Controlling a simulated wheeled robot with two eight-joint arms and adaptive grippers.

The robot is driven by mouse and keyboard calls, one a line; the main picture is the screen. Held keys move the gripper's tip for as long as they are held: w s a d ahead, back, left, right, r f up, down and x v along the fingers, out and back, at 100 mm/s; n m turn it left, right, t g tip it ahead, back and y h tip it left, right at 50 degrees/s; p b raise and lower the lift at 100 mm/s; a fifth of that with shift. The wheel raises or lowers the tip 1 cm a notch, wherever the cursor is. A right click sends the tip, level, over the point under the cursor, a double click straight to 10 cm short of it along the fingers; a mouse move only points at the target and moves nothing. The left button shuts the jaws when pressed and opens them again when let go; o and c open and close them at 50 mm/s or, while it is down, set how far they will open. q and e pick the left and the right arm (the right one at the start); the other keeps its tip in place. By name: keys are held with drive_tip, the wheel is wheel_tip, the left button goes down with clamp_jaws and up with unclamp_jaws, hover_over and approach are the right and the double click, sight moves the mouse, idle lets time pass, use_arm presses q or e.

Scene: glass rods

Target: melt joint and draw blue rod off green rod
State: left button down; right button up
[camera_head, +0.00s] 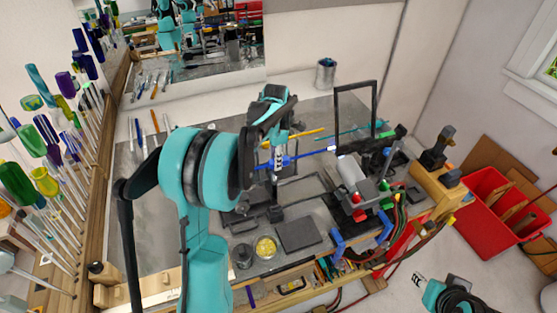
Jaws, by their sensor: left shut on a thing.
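My left gripper (278,164) is shut on a blue rod (310,155), over the grey worktop at the centre. The blue rod runs almost level to the right, and its right end lies near a small pale bright spot beside the burner (350,174). A thin teal-green rod (352,132) lies a little higher in the picture, crossing the black upright frame. I cannot tell whether the two rods touch. Part of my right arm (445,295) shows at the lower right, well away from the rods; its fingers are not clear.
A black upright frame (340,103) stands behind the burner. A yellow rod (305,133) lies behind my left gripper. A dark square pad (298,235) and a dish of yellow bits (265,248) are at the front. A red crate (500,243) stands at the right.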

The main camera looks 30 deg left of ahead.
use_arm(q)
drive_tip(key=shift+s+a, duration=0.1)
drive_tip(key=shift+r, duration=0.25)
wheel_tip(320, 180, up, 10)
drive_tip(key=p, duration=0.6)
drive_tip(key=shift+d+f, duration=0.2)
drive_tip(key=shift+f, duration=0.05)
drive_tip(key=shift+w+a, duration=0.1)
drive_tip(key=shift+w, duration=0.15)
